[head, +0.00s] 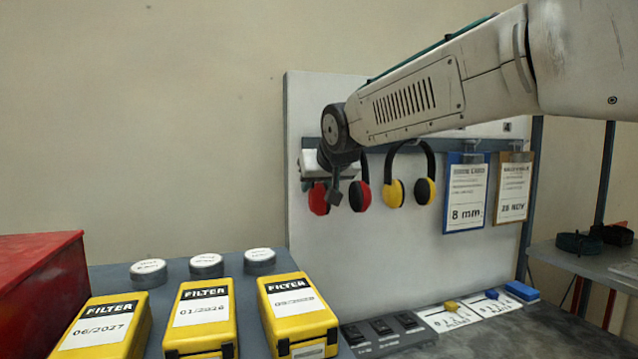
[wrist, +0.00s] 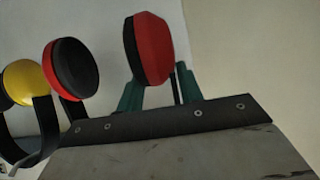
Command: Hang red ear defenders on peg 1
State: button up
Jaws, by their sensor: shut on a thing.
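The red ear defenders (head: 360,196) hang upright, cups down, at the left end of the board in the head view. In the wrist view, which looks upside down, the two red and black cups of the red ear defenders (wrist: 157,48) show above a dark rail. The green fingers of my gripper (wrist: 160,92) are around the right cup's area; the exact grip is hidden. Peg 1 is hidden behind my gripper, so I cannot tell whether the band rests on it.
Yellow ear defenders (head: 409,190) hang close on the right, then a blue clipboard (head: 465,226) and an orange clipboard (head: 513,208). Yellow filter boxes (head: 205,335) and a red case (head: 40,290) stand at lower left.

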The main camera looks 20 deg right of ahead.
dwell(0.3)
jog(key=o, duration=1.2)
jog(key=v, duration=0.8)
jog(key=s+d+f+g, duration=0.2)
jog(key=s+f+g, duration=0.3)
jog(key=s+f, duration=0.8)
jog(key=s+d+f+g, duration=0.1)
jog(key=s+f+g, duration=0.4)
jog(key=s+f, duration=0.8)
jog(key=s, duration=0.6)
jog(key=shift+s+d, duration=0.2)
jog(key=shift+d, duration=0.15)
